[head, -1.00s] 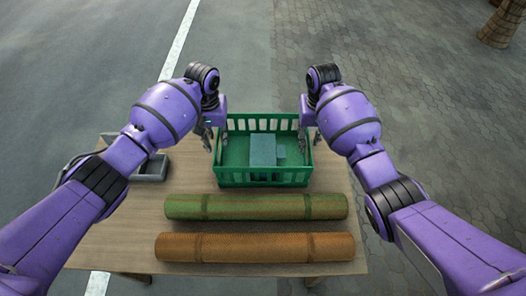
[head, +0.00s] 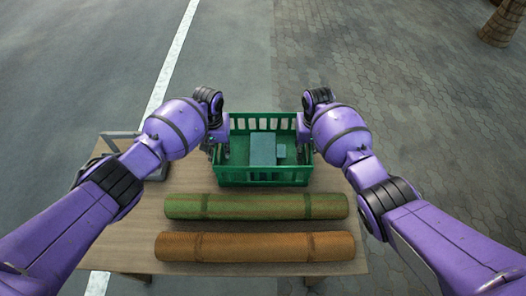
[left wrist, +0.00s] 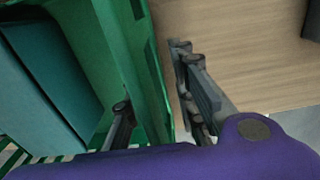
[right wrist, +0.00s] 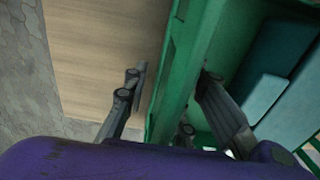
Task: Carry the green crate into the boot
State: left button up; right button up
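The green crate (head: 262,176) stands on the table, holding a large blue-teal box (head: 263,150) and a smaller one (head: 281,151). My left gripper (head: 212,150) is at the crate's left wall. In the left wrist view its fingers (left wrist: 152,78) are apart, one inside and one outside the wall (left wrist: 138,55). My right gripper (head: 308,148) is at the right wall. In the right wrist view its fingers (right wrist: 172,84) are apart on either side of that wall (right wrist: 183,60). Gaps show between fingers and walls. No boot is in view.
A green roll (head: 256,206) and an orange-brown roll (head: 255,246) lie across the table (head: 130,225) in front of the crate. A grey tray-like object (head: 157,170) is at the table's left, partly behind my left arm. Open paved ground lies beyond the table.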

pick_arm(q)
grip_shut()
pick_arm(e)
grip_shut()
